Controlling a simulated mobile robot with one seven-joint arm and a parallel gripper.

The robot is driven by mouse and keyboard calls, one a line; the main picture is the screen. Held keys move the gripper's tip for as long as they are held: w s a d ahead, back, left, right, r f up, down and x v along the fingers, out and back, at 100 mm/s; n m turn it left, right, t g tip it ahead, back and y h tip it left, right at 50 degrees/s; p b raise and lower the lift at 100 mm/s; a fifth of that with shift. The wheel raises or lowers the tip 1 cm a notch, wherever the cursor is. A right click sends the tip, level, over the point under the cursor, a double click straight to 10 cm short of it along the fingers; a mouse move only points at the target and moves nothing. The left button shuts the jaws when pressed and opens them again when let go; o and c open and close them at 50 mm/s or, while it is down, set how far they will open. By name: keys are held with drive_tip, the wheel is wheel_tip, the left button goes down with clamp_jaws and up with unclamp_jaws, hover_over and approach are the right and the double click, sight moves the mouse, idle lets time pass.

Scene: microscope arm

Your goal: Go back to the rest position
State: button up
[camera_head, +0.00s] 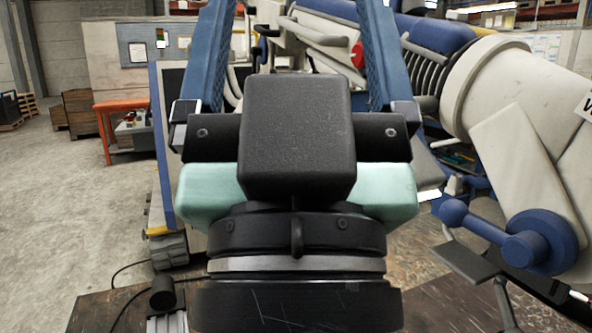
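My gripper (293,30) is in the middle of the head camera view, pointing away from the camera. Its two blue fingers stand wide apart and run up out of the top of the picture, so their tips are cut off. It looks open, and nothing is seen held between the visible parts of the fingers. The black block, mint-green body and dark round wrist of my arm fill the centre and lower middle. They hide much of what lies behind.
A large white and blue machine (485,85) stands close behind and to the right. A blue-knobbed part (540,242) juts out at lower right. An orange table (125,104) stands at the left back. The concrete floor (65,210) at left is clear.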

wheel_tip(320, 180, up, 15)
drive_tip(key=p, duration=1.2)
drive_tip(key=shift+p, duration=0.4)
